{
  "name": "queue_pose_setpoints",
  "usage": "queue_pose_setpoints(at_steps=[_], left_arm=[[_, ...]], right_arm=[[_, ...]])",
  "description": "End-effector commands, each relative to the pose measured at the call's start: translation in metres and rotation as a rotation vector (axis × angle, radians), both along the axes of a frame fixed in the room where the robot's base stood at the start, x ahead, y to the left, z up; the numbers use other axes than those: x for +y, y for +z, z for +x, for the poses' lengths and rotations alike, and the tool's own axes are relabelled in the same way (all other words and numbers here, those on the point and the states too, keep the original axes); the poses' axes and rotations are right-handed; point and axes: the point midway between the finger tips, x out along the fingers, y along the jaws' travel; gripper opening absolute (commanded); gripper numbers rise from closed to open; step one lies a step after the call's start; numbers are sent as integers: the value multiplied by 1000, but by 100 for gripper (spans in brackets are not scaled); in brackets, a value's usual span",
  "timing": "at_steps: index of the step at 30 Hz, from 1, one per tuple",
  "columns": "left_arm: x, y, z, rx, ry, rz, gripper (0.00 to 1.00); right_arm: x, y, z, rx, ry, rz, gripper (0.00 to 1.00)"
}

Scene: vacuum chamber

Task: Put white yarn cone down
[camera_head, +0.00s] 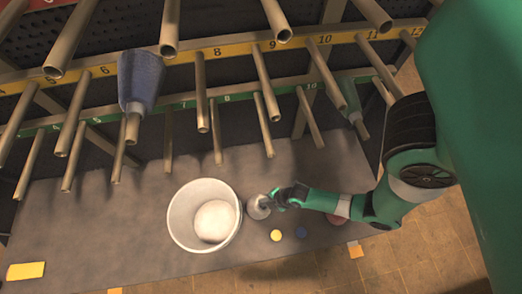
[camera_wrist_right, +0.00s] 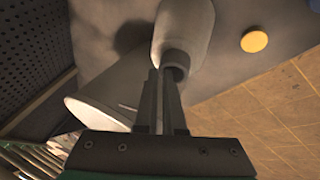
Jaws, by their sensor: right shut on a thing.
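The white yarn cone (camera_head: 258,208) is just right of the white bucket, over the grey mat. My right gripper (camera_head: 277,198) reaches in from the right and is shut on the cone's narrow tip. In the right wrist view the cone (camera_wrist_right: 185,27) extends away from my right gripper (camera_wrist_right: 169,72), whose fingers are closed at its tube end. The cone looks upright, with its wide end toward the mat. I cannot tell whether its base touches the mat. My left gripper is not in view.
The white bucket (camera_head: 176,222) is close beside the cone; a pale round area shows inside. Yellow (camera_head: 277,235) and blue (camera_head: 301,232) discs lie to the right. A numbered peg rack (camera_head: 235,47) overhangs behind, holding a blue cone (camera_head: 139,78) and a green one (camera_head: 348,92).

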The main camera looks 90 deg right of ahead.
Motion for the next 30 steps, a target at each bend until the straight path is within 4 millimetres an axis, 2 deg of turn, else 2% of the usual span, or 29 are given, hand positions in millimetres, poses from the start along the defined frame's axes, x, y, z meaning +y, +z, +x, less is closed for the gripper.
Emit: queue_pose_setpoints(at_steps=[5, 10, 17, 18, 22, 30], left_arm=[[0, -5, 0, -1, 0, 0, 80], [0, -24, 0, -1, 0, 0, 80], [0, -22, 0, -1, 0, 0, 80], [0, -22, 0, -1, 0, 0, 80], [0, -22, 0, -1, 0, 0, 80], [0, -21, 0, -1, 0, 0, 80]], right_arm=[[-4, -6, 3, -2, -2, -1, 0], [-4, -34, 3, 0, 4, -1, 0], [-3, -36, 0, 7, 5, 1, 0], [-3, -37, -1, 11, 5, 2, 14], [-3, -36, 0, 7, 5, 1, 37], [-3, -34, 1, 3, 4, -1, 38]])
